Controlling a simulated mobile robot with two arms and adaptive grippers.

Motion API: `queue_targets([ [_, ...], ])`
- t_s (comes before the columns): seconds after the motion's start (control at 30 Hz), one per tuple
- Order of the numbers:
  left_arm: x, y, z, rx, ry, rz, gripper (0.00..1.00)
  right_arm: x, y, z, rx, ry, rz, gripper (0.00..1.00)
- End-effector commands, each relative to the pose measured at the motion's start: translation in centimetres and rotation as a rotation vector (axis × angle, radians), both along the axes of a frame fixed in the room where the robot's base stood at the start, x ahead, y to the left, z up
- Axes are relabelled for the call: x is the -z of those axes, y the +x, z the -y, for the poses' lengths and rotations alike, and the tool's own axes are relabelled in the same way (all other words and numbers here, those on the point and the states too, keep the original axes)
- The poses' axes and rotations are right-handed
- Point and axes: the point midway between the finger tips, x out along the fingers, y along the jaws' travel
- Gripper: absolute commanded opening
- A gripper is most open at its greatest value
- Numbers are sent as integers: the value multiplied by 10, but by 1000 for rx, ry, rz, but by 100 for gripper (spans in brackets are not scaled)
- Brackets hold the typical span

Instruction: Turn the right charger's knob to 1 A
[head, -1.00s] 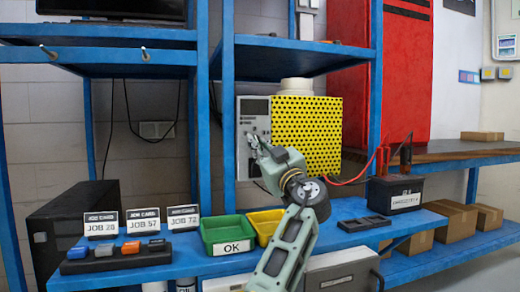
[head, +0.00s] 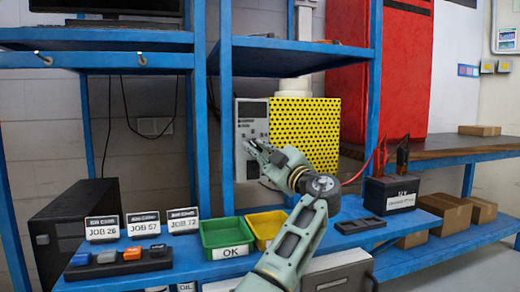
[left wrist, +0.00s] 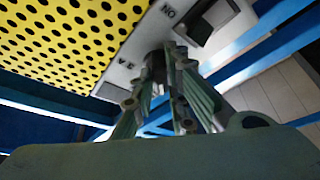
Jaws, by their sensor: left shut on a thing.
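The charger is a yellow box with black dots (head: 305,128) and a grey front panel (head: 252,112), standing on the blue rack. My left gripper (head: 252,148) is at the lower part of this panel and covers the knob in the head view. In the left wrist view, my left gripper (left wrist: 160,85) is shut on a dark knob (left wrist: 156,60), seen partly between the fingers. Panel lettering (left wrist: 125,62) beside the knob appears upside down and seems to read 3 A. The knob's pointer is hidden. My right gripper is not in view.
A black switch (left wrist: 188,22) sits close to the fingers on the panel. Below are a green OK bin (head: 226,236), a yellow bin (head: 264,226) and job cards (head: 144,223). A black battery (head: 393,193) stands right. Blue posts (head: 227,90) flank the charger.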

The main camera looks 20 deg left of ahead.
Motion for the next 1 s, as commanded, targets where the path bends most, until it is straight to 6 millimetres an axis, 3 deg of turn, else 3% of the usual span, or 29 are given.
queue_targets([
  [0.3, 1, 0, 0, 3, -7, 1, 0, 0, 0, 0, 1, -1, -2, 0],
  [0.33, 1, 0, 0, 3, -7, 1, 15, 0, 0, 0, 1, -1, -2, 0],
  [0.53, 1, 0, 0, 2, -4, 1, 32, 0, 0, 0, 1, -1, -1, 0],
  [0.83, 0, 0, 1, 2, -2, 2, 32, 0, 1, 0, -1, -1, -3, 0],
  [1.0, 5, -7, 11, 3, -3, 2, 32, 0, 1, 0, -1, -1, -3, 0],
])
